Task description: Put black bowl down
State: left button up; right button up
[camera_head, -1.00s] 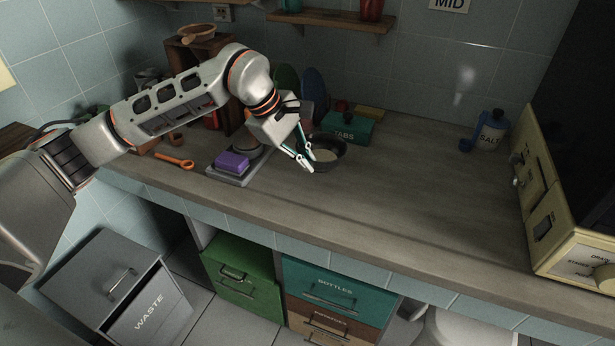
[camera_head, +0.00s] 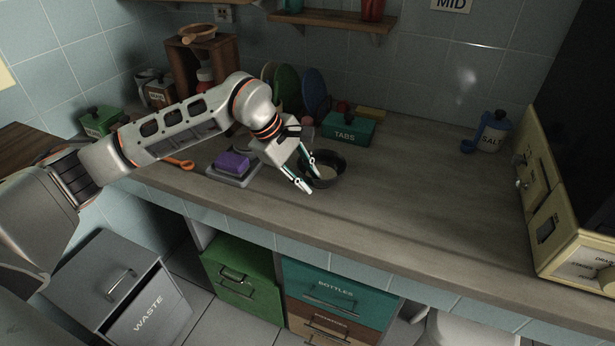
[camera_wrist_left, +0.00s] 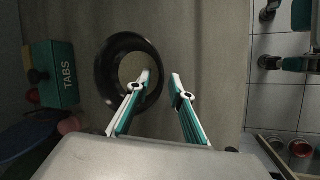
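The black bowl (camera_head: 334,181) sits upright on the counter, left of its middle, in front of the green TABS box. In the left wrist view the bowl (camera_wrist_left: 103,75) shows from above as a dark ring with a pale inside. My left gripper (camera_head: 308,175) is at the bowl's left side with its fingers spread. In the left wrist view the gripper (camera_wrist_left: 160,78) has one finger over the bowl's inside and the other outside, with the near rim between them. I cannot tell whether a finger touches the rim. My right gripper is out of view.
The TABS box (camera_head: 349,131) stands behind the bowl. A purple sponge (camera_head: 232,163) lies on a grey tray to the left, with an orange spoon (camera_head: 180,163) beyond. The SALT jar (camera_head: 492,132) is far right. The counter (camera_head: 430,190) right of the bowl is clear.

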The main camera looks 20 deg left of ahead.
pick_arm(q)
jog(key=shift+a+r, duration=0.2)
jog(key=shift+r, duration=0.3)
jog(key=p+v, duration=0.1)
jog(key=v, duration=1)
jog(key=shift+s, duration=0.2)
